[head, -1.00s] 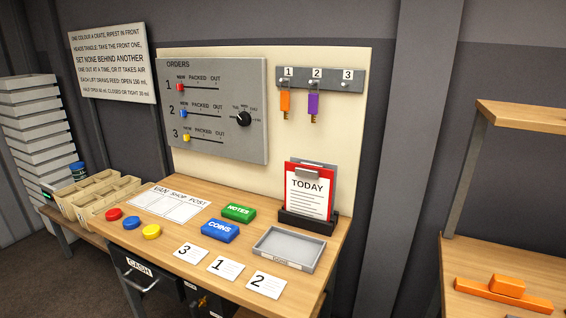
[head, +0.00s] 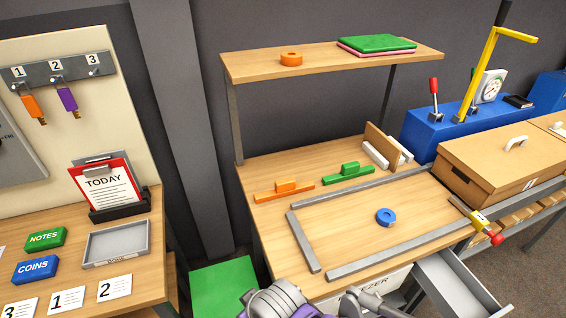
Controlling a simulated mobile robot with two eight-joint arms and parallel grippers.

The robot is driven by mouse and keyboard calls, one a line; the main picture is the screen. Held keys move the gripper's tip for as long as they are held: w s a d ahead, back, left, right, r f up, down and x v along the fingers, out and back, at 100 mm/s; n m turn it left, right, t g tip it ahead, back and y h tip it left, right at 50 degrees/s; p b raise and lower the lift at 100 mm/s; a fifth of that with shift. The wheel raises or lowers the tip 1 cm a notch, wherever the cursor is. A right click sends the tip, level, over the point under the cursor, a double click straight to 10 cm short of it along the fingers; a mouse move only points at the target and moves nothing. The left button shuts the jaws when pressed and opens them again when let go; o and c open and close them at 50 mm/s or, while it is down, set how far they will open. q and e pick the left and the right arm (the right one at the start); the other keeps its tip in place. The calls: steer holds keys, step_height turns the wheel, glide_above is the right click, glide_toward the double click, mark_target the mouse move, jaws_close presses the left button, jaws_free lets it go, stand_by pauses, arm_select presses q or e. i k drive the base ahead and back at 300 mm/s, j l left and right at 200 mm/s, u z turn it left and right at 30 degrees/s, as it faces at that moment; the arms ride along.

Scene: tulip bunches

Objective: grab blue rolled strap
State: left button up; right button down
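The blue rolled strap (head: 386,217) appears as a small blue ring lying flat on the wooden workbench (head: 352,238), inside an area bordered by grey rails. Nothing touches it. Grey and purple parts of my own arm show at the bottom edge, in front of the bench. I make out no gripper fingertips in the head view.
Grey rails (head: 400,258) border the strap's area. Orange (head: 284,190) and green (head: 347,175) blocks lie behind it. A shelf (head: 240,66) above holds an orange ring (head: 291,59). A grey drawer (head: 455,285) stands open at the front right. A cardboard box (head: 490,165) is at right.

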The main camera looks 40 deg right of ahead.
mark_target(386, 218)
steer(key=z, duration=2.55)
steer(key=l+u, duration=0.15)
steer(key=u, duration=0.35)
steer(key=l+u, duration=0.15)
steer(key=u, duration=0.35)
steer(key=l+u, duration=0.15)
steer(key=u, duration=0.3)
steer(key=k+l+u, duration=0.1)
steer(key=l+u, duration=0.15)
steer(key=k+l+u, duration=0.2)
steer(key=l, duration=0.25)
steer(key=l+u, duration=0.25)
steer(key=l, duration=0.7)
steer(key=k+l+u, duration=0.1)
steer(key=l, duration=0.6)
